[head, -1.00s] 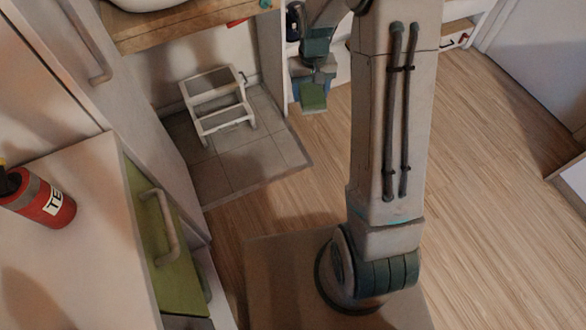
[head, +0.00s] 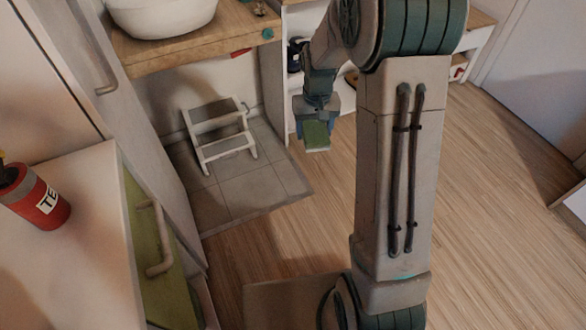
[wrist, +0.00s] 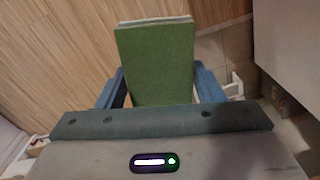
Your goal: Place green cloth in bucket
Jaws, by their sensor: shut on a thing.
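I cannot identify a bucket for certain; a white rounded container (head: 162,18) stands on the wooden counter at the top left, cut off by the frame edge.
A white step stool (head: 220,135) stands on grey tiles under the wooden counter (head: 200,42). A red bottle (head: 40,200) stands on the white cabinet top at left. A green drawer front (head: 165,265) has a handle. Wooden floor (head: 490,190) is clear at right.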

